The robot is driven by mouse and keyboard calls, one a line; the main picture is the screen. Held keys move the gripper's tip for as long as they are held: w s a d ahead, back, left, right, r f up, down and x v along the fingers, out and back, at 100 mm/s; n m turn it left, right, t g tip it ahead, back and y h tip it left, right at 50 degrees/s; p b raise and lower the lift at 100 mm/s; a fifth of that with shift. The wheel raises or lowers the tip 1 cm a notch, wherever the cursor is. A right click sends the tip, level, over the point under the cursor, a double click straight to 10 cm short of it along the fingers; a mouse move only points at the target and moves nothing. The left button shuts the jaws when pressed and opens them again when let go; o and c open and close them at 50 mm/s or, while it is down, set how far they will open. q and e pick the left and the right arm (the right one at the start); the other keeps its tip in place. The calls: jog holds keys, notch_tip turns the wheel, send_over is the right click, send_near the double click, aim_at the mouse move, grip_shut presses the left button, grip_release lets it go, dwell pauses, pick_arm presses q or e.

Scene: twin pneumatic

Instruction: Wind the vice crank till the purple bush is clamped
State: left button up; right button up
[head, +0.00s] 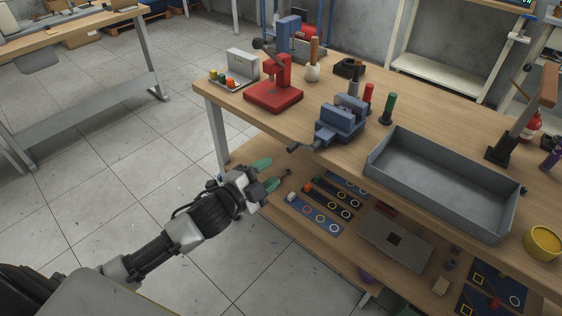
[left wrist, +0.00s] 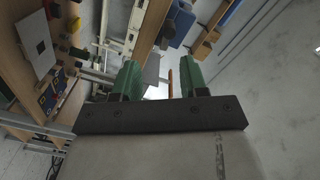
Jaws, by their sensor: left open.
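The blue vice (head: 341,124) stands on the front edge of the wooden bench. Its dark crank (head: 297,148) sticks out from the front, past the bench edge. I cannot make out a purple bush between the jaws. My left gripper (head: 270,174) has green fingers, apart with nothing between them. It is in front of the bench, below and left of the crank, not touching it. The left wrist view also shows the open fingers (left wrist: 160,82); I cannot make out the crank there. My right gripper is not in view.
A grey tray (head: 442,190) fills the bench right of the vice, and a red press (head: 277,88) stands to its left. Red (head: 368,95) and green (head: 389,108) upright pieces stand behind the vice. The lower shelf (head: 285,220) juts out below. Open floor lies left.

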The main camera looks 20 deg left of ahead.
aim_at(288, 151)
pick_arm(q)
jog(key=w+d+m, duration=0.1)
jog(key=w+m, duration=0.1)
jog(key=w, duration=0.1)
jog(key=w+m+b, duration=0.1)
jog(key=w+m, duration=0.2)
jog(key=w+d+m, duration=0.1)
jog(key=w+m, duration=0.1)
jog(key=w, duration=0.2)
jog(key=shift+w+d+r+t+b, duration=0.1)
jog(key=shift+d+r+t+b, duration=0.2)
jog(key=shift+d+b, duration=0.05)
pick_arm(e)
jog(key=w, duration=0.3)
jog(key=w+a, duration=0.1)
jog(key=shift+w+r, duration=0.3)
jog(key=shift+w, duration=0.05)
pick_arm(q)
grip_shut()
